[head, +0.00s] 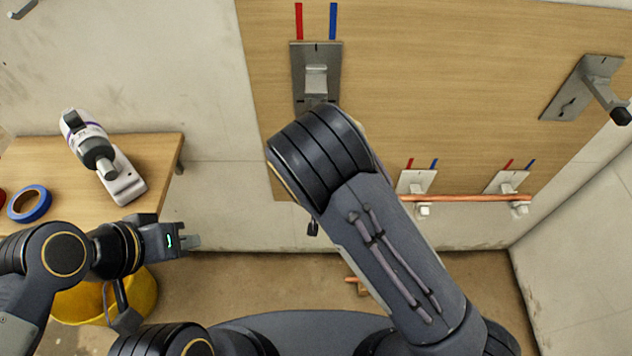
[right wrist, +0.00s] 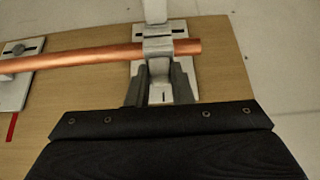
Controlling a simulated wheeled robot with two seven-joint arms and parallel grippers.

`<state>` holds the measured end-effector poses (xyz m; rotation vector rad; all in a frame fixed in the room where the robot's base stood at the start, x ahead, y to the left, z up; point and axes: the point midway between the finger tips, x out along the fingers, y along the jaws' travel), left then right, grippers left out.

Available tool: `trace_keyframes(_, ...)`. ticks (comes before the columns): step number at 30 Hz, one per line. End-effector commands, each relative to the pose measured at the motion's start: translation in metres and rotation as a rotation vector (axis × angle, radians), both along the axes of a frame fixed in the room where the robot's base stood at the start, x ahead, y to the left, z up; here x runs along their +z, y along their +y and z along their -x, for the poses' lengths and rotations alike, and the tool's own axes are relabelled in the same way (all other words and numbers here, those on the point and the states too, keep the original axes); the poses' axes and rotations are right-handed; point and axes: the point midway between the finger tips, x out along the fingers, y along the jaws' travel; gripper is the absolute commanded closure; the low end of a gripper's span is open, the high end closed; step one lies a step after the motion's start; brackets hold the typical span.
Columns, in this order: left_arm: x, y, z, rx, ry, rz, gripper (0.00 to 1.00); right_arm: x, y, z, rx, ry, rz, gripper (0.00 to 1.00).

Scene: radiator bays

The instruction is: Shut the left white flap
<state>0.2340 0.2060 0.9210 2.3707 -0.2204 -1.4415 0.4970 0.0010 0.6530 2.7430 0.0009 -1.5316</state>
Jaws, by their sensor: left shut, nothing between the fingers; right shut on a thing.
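In the right wrist view, my right gripper (right wrist: 158,82) is shut on the narrow part of a pale clip (right wrist: 158,47) near the end of the copper pipe (right wrist: 90,56). The pipe passes through this clip. A white flap (right wrist: 155,12) stands out from the clip on the side away from my gripper. In the head view my right arm hides this gripper and its clip. There the pipe (head: 465,198) runs past two white brackets, with white flaps (head: 423,211) (head: 520,209) hanging just below it. My left gripper (head: 190,242) is shut and empty, away from the wall board.
Larger grey brackets (head: 316,84) (head: 572,98) are on the wooden board (head: 450,90). A wooden table (head: 150,158) at left holds a white device (head: 105,165) and blue tape (head: 29,204). A yellow bucket (head: 140,300) stands under my left arm.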

Motion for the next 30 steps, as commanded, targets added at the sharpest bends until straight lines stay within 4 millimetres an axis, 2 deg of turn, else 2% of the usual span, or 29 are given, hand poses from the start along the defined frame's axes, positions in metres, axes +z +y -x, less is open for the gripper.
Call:
trace_keyframes(1, 0.014, 0.0, 0.0, 0.0, 0.0, 0.0, 1.0, 0.006, -0.001, -0.002, 0.0, 0.025, 0.002, 1.0)
trace_keyframes(7, 0.03, 0.0, 0.0, 0.0, 0.0, 0.0, 1.0, 0.002, 0.0, -0.005, 0.0, 0.096, 0.001, 1.0)
trace_keyframes(24, 0.034, 0.0, 0.0, 0.0, 0.0, 0.0, 1.0, -0.002, 0.0, -0.007, 0.0, 0.126, 0.001, 1.0)
trace_keyframes(25, 0.034, 0.0, 0.0, 0.0, 0.0, 0.0, 1.0, -0.002, 0.0, -0.007, 0.0, 0.126, 0.001, 0.79)
trace_keyframes(30, 0.034, 0.0, 0.0, 0.0, 0.0, 0.0, 1.0, -0.002, 0.0, -0.007, 0.0, 0.126, 0.001, 0.58)
